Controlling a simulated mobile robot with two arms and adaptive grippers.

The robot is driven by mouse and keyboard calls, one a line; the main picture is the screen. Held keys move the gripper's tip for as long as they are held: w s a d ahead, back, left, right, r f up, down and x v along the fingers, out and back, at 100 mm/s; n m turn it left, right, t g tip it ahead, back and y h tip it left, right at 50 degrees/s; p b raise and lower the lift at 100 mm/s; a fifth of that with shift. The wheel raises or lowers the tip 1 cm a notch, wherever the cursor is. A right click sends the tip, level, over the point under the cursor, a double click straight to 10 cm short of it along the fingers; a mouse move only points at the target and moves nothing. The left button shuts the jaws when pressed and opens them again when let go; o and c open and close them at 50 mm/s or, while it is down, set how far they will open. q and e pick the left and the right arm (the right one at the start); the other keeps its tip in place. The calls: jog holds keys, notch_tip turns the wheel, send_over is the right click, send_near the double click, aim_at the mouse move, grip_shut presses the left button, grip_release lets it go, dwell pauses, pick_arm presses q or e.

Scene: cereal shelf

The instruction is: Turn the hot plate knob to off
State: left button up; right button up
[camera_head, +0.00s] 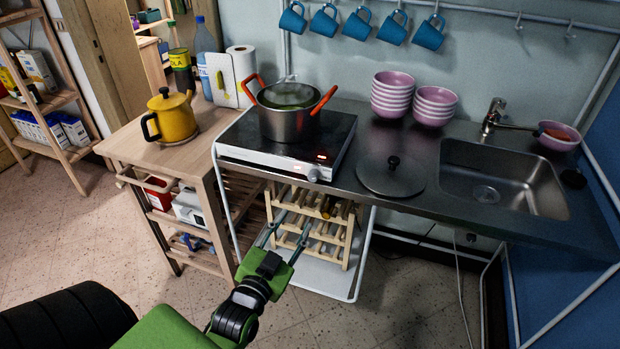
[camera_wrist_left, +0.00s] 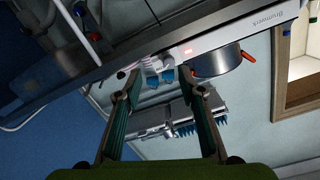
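The hot plate (camera_head: 262,158) stands on the dark counter in the head view, with a pot on it. Its small grey knob (camera_head: 313,175) is on the front panel near the right end, and a red light glows close by. My left gripper (camera_head: 285,231) is open and empty, below and in front of the panel, apart from the knob. My right gripper is not in view.
The steel pot (camera_head: 284,122) has orange handles. A loose lid (camera_head: 391,178) lies right of the hot plate, left of the sink (camera_head: 490,190). A wooden rack (camera_head: 337,238) stands under the counter, and a wooden cart (camera_head: 170,158) with a yellow kettle (camera_head: 176,120) stands left.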

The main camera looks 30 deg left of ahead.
aim_at(312, 178)
pick_arm(q)
jog(key=w+a+r, duration=0.1)
jog(key=w, duration=0.3)
jog(key=w+a+r+p, duration=0.1)
jog(key=w, duration=0.4)
jog(key=w+a+r+p, duration=0.1)
jog(key=w, duration=0.3)
jog(key=shift+w+a, duration=0.2)
jog(key=shift+a, duration=0.15)
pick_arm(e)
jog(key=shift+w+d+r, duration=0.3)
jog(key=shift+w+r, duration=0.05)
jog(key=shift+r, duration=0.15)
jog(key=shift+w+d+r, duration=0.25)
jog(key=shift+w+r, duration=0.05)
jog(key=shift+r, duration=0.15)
pick_arm(q)
grip_shut()
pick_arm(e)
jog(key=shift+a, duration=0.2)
